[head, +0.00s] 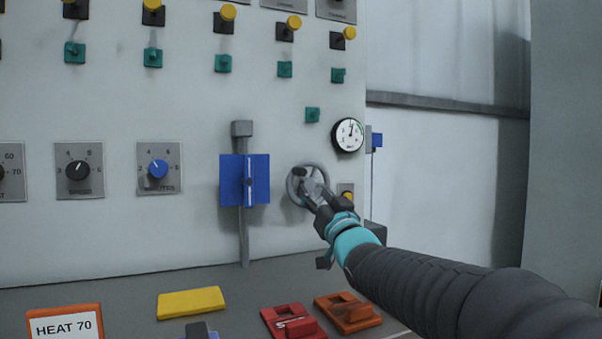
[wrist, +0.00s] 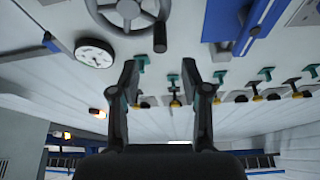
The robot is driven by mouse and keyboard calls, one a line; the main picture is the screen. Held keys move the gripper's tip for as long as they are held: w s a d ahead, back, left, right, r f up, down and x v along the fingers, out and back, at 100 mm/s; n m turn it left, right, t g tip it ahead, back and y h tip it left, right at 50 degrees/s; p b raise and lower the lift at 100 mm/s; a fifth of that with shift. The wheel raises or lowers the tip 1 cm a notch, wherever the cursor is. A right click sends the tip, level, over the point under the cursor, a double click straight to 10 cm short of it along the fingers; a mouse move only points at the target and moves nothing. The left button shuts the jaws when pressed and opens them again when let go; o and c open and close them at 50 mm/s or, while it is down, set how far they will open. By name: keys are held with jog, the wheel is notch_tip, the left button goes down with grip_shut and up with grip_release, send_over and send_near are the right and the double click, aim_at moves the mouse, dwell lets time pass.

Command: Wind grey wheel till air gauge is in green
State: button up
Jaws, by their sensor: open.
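The grey wheel (head: 293,192) is mounted on the pale panel, right of the blue bracket. It also shows at the top edge of the wrist view (wrist: 128,25), partly cut off, with a dark handle knob (wrist: 160,37) on its rim. The round white air gauge (head: 348,134) is above and right of the wheel; it also shows in the wrist view (wrist: 94,53). Its needle points roughly upward, and a green arc is at its upper right. My gripper (head: 316,190) overlaps the wheel in the head view. In the wrist view its fingers (wrist: 160,70) are apart with nothing between them.
A blue bracket (head: 232,180) on a grey vertical rail is close left of the wheel. Dials, including a blue one (head: 158,168), are farther left. Red (head: 283,315) and orange (head: 350,315) blocks lie on the ledge below.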

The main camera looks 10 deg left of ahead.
aim_at(300, 173)
jog(key=p+x, duration=0.2)
jog(key=x, duration=0.8)
jog(key=shift+w+r, duration=0.1)
jog(key=shift+r, duration=0.05)
grip_shut()
